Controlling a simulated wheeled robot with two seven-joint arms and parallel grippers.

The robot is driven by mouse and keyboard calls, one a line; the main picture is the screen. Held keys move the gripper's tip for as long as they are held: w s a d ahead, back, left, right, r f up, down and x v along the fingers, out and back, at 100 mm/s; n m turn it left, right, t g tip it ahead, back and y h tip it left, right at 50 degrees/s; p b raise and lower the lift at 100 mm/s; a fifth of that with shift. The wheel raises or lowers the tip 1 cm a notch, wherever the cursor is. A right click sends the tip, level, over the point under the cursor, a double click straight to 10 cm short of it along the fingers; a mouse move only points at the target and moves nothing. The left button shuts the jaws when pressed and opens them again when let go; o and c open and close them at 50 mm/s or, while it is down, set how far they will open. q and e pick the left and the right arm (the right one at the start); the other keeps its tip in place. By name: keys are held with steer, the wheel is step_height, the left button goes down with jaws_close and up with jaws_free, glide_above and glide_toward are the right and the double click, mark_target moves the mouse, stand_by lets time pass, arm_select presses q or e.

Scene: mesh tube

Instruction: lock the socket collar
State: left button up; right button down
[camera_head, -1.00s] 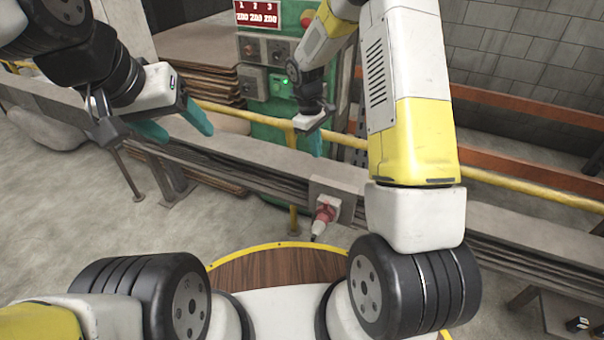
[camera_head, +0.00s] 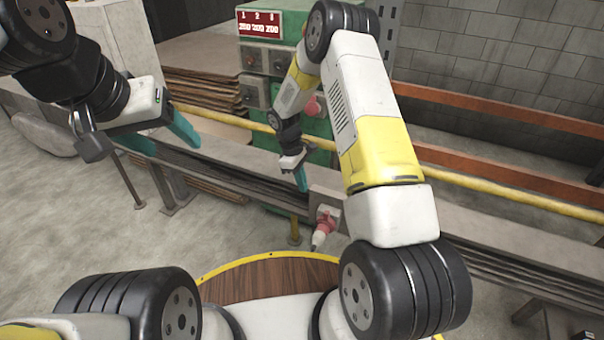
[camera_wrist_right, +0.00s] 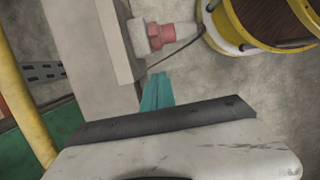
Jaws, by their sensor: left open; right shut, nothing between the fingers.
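The red and white plug (camera_head: 322,228) sits in a socket on the grey box (camera_head: 325,199), low beside the rail; its collar is the red ring, whose lock state I cannot tell. In the right wrist view the red plug (camera_wrist_right: 174,33) sticks out of the box's side near the top. My right gripper (camera_head: 301,180) is shut and empty, pointing down just above and left of the box. Its teal fingertips (camera_wrist_right: 157,90) lie below the plug in the wrist view, apart from it. My left gripper (camera_head: 166,138) is open and empty at the upper left, far from the plug.
A yellow rail (camera_head: 450,180) and grey beams run behind the box. A green cabinet (camera_head: 290,22) with switches stands behind my right arm. My round base, with a yellow rim (camera_head: 270,248), lies below the plug. Bare concrete floor (camera_head: 70,230) is open at left.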

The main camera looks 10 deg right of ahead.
mark_target(326, 215)
steer(key=shift+s+d+f, duration=0.55)
steer(key=shift+d+f, duration=0.3)
steer(key=shift+f, duration=0.55)
steer(key=shift+s+d+f, duration=0.6)
steer(key=shift+d+f, duration=0.25)
steer(key=shift+f, duration=0.5)
steer(key=shift+s+d+f, duration=0.55)
steer(key=shift+d+f, duration=0.3)
steer(key=shift+f, duration=0.55)
